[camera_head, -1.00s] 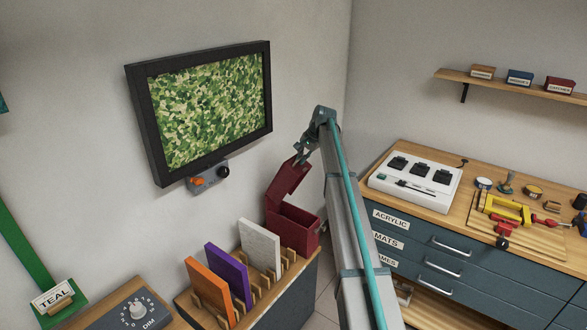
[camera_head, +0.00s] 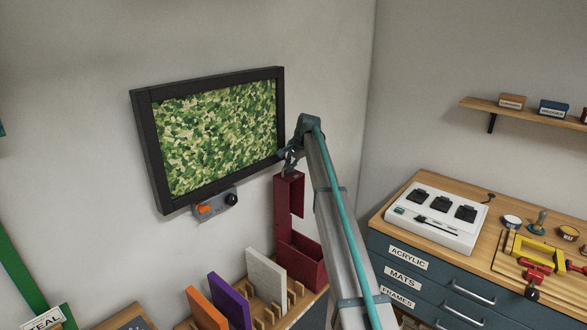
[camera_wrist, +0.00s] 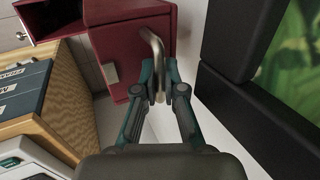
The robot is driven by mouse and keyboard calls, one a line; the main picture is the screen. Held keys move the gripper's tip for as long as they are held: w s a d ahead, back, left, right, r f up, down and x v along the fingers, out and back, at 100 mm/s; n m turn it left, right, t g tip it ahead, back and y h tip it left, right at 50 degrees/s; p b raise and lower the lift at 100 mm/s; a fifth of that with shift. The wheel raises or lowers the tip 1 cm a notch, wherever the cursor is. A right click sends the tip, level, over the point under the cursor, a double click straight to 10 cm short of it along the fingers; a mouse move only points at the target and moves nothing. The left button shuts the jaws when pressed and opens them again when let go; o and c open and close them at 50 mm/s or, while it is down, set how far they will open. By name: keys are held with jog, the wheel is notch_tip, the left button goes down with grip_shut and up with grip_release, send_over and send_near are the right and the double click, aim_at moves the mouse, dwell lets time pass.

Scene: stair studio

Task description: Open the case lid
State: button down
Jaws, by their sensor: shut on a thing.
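The dark red case (camera_head: 307,266) stands on the low cabinet below the picture, with its open top showing. Its lid (camera_head: 284,222) is raised about upright from the back of the case. My gripper (camera_head: 290,165) is at the lid's upper end. In the wrist view the lid (camera_wrist: 128,38) fills the upper middle, with a bent metal handle (camera_wrist: 153,46) on it. My gripper (camera_wrist: 167,92) is shut on that handle. Part of the case is hidden behind my arm in the head view.
A framed green picture (camera_head: 215,130) hangs close to the left of my gripper; its dark frame also shows in the wrist view (camera_wrist: 255,110). A small control box (camera_head: 215,206) is below it. Orange, purple and white panels stand in a rack (camera_head: 295,290) beside the case.

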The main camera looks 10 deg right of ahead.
jog(key=c, duration=1.2)
grip_release()
jog(key=shift+r, duration=0.1)
jog(key=shift+c, duration=0.2)
